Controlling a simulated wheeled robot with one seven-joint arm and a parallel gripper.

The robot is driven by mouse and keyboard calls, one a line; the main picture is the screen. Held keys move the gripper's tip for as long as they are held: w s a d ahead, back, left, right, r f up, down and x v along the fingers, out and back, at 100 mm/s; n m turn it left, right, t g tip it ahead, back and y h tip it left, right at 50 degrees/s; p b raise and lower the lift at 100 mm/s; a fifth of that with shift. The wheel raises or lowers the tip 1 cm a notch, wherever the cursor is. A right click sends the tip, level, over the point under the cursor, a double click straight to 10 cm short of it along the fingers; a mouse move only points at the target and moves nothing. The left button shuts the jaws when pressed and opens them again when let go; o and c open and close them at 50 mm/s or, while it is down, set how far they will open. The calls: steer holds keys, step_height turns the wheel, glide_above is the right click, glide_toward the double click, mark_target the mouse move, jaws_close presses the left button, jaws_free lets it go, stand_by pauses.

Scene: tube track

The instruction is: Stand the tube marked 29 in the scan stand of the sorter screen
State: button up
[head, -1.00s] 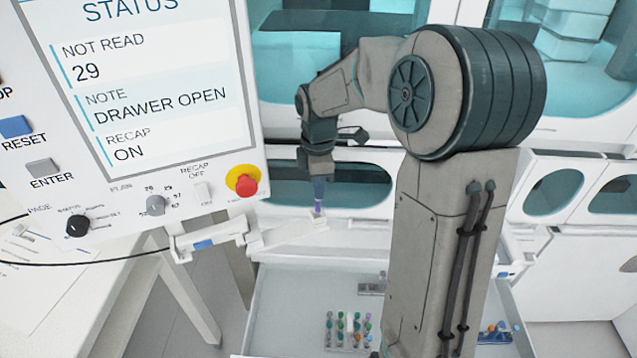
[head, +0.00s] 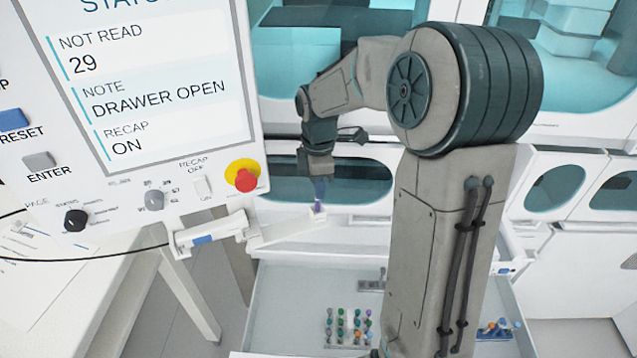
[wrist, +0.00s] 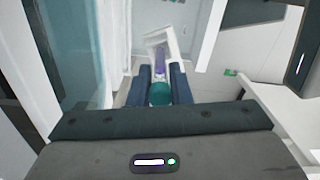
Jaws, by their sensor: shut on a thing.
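My gripper (head: 319,184) points down beside the sorter screen (head: 150,75), shut on a tube. In the wrist view the tube shows a teal cap (wrist: 160,94) between the dark fingers and a purple lower part (wrist: 159,62). No number on it can be read. In the head view the tube's purple end (head: 318,207) meets the outer end of a white bracket (head: 290,230) below the screen, which looks like the scan stand. A white frame (wrist: 180,42) shows around the tube's far end in the wrist view. I cannot tell whether the tube is seated in it.
The screen reads NOT READ 29, DRAWER OPEN, RECAP ON. A red stop button (head: 245,180) is on its panel. An open drawer (head: 285,285) below holds a rack (head: 348,327) of several capped tubes. A white table (head: 70,290) stands at the left.

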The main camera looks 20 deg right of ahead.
steer(key=shift+f, duration=0.55)
steer(key=o, duration=0.9)
steer(key=shift+r, duration=0.1)
step_height(320, 180, up, 14)
steer(key=shift+f+b, duration=0.2)
steer(key=shift+b, duration=0.25)
